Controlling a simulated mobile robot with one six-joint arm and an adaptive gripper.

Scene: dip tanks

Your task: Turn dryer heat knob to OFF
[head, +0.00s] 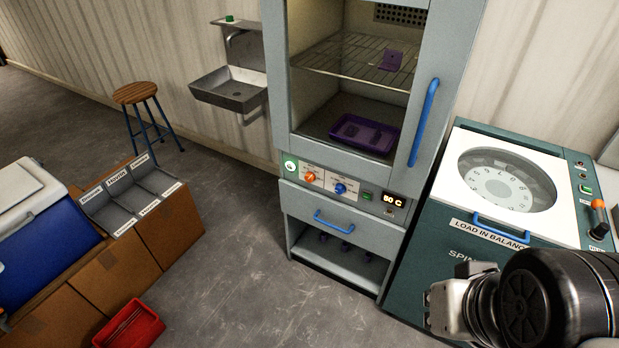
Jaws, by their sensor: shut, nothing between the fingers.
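The dryer is a tall grey-blue cabinet (277,100) in the middle of the head view. Its control panel carries an orange knob (310,177) and, to the right, a blue knob (340,188). The small labels around both knobs are too small to read, so I cannot tell which is heat or where each points. My gripper (430,306) is at the lower right, in front of the spinner, shut and empty, apart from the knobs.
The spinner (418,262) with a round window stands right of the dryer. A blue handle (423,122) sits on the dryer's upper right, and a drawer (300,203) is below the panel. A red tray (130,325), boxes (170,225) and stool (134,93) are left. Floor before the dryer is clear.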

